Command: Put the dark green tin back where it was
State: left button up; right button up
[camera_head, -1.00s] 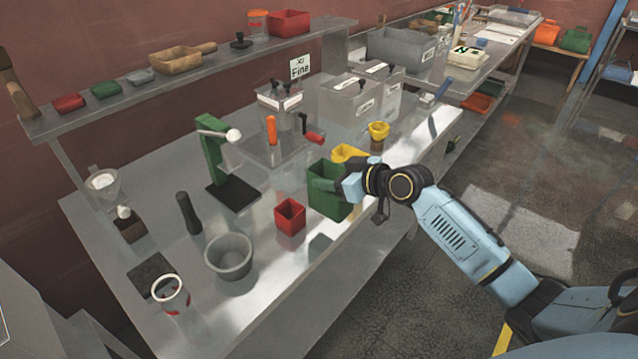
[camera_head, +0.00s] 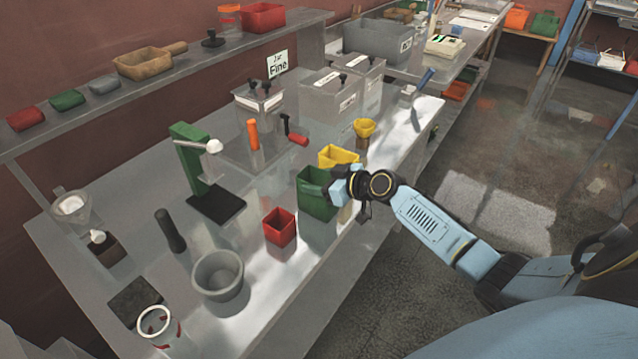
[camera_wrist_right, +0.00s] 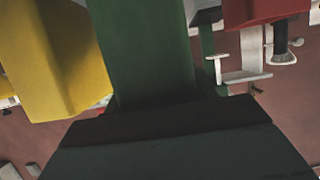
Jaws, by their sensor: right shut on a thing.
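The dark green tin (camera_head: 312,201) is an open-topped square box near the front edge of the metal bench, between a red tin (camera_head: 280,228) and a yellow tin (camera_head: 338,156). My right gripper (camera_head: 335,188) is shut on its right-hand side, and the tin looks upright. I cannot tell whether its base touches the bench. In the right wrist view the green tin (camera_wrist_right: 145,50) fills the middle above the dark gripper, with the yellow tin (camera_wrist_right: 50,60) left and the red tin (camera_wrist_right: 265,9) upper right. My left gripper is out of view.
The bench (camera_head: 255,290) also holds a grey bowl (camera_head: 218,275), a dark pestle-like rod (camera_head: 171,231), a green stand (camera_head: 193,160), and a yellow funnel (camera_head: 365,128). Lidded metal bins (camera_head: 333,97) stand behind. Bare bench lies in front of the red tin.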

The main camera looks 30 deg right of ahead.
jog(key=shift+f, duration=0.15)
jog(key=o, duration=1.3)
jog(key=shift+o, duration=0.2)
jog(key=v, duration=1.2)
jog(key=shift+b, duration=0.3)
